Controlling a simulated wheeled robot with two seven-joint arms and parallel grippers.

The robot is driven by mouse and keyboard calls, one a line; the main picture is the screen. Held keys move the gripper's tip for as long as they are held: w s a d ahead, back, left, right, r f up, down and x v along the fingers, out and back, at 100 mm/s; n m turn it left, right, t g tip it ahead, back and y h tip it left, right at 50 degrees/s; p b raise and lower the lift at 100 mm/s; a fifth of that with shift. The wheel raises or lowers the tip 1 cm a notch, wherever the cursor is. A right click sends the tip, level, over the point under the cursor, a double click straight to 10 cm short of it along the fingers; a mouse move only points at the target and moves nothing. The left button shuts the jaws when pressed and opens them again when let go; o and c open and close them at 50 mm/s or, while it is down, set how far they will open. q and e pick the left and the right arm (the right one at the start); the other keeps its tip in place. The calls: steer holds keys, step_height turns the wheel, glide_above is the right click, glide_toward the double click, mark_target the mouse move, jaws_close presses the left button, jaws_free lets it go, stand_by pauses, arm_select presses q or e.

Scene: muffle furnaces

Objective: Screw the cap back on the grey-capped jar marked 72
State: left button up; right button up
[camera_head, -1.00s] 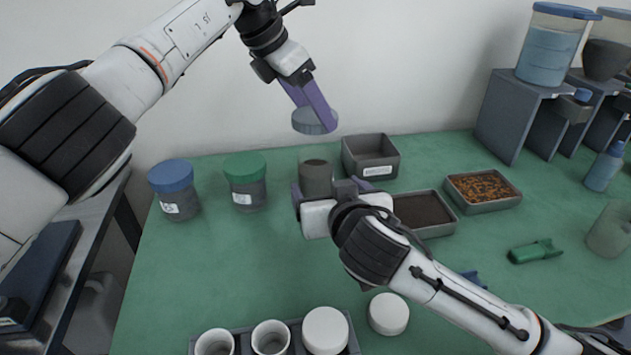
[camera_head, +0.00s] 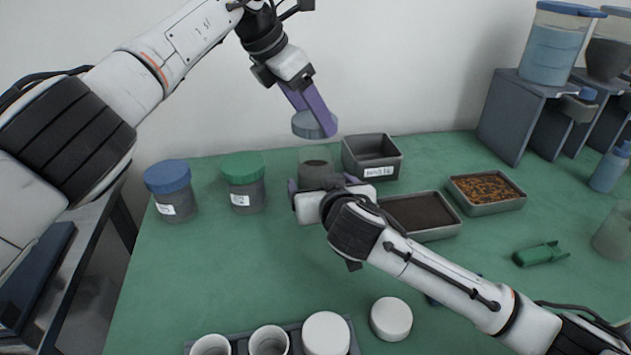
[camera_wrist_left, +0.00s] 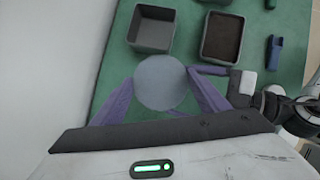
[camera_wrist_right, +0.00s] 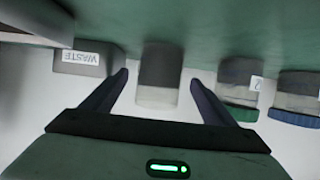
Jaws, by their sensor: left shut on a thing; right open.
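The grey cap (camera_head: 314,124) is held flat by my left gripper (camera_head: 318,112), high above the table and roughly above the open jar. In the left wrist view the cap (camera_wrist_left: 161,82) sits between the purple fingers and hides the jar below. The uncapped jar (camera_head: 316,157) stands upright on the green table with dark contents. No number is readable on it. My right gripper (camera_head: 321,184) is open at the jar's near side. In the right wrist view, which is upside down, the jar (camera_wrist_right: 158,78) shows between the two spread fingertips, with gaps on both sides.
A green-capped jar (camera_head: 243,182) and a blue-capped jar (camera_head: 169,190) stand to the left. A grey waste bin (camera_head: 372,157) is close behind on the right, with a dark-filled tray (camera_head: 446,233) beside my right arm. White cups and lids line the front edge.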

mark_target(312, 134)
steer(key=shift+x, duration=2.75)
steer(key=c, duration=1.6)
arm_select(q)
steer(key=shift+d+f, duration=0.1)
steer(key=shift+f, duration=2.35)
arm_select(e)
steer(key=shift+f, duration=0.1)
